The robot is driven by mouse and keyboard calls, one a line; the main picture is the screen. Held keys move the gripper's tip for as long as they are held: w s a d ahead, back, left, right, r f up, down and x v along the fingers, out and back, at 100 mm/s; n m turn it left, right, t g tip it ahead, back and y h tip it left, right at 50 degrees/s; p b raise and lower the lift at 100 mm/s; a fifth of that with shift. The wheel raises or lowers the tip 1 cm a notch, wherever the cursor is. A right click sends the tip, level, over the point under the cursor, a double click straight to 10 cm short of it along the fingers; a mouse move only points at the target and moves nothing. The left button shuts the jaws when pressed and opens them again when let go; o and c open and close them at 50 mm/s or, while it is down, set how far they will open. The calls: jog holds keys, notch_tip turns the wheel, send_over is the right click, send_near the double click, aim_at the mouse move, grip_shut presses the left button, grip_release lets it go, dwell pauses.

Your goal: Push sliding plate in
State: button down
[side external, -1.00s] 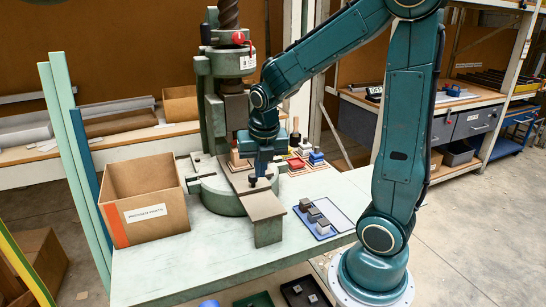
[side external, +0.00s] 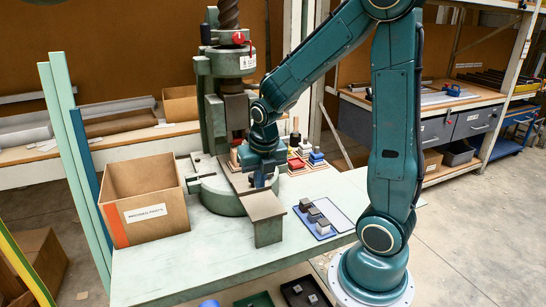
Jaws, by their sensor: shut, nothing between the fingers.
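The fly press (side external: 224,100) stands at the back of the pale green table. Its sliding plate (side external: 262,207) is a long grey-brown bar that reaches out from under the press toward the front, its bent end hanging over the round base. My gripper (side external: 260,187) points down over the middle of the plate, shut and empty. A small dark knob shows at its fingertips; I cannot tell whether they touch it. My gripper hides part of the plate and of the press behind it.
An open cardboard box (side external: 145,200) stands left of the press. A blue tray (side external: 316,221) with several grey blocks lies to the right. Coloured parts on wooden boards (side external: 305,162) stand behind it. The front left of the table (side external: 180,270) is clear.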

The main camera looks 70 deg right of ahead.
aim_at(253, 197)
jog(key=x, duration=0.6)
jog(key=shift+f, duration=0.35)
jog(key=shift+w+d+r, duration=0.1)
jog(key=shift+w+d, duration=0.7)
jog(key=shift+d, duration=0.05)
jog(key=shift+w+d, duration=0.6)
jog(key=shift+w, duration=0.05)
jog(key=shift+w+d, duration=1.3)
jog(key=shift+r, duration=0.1)
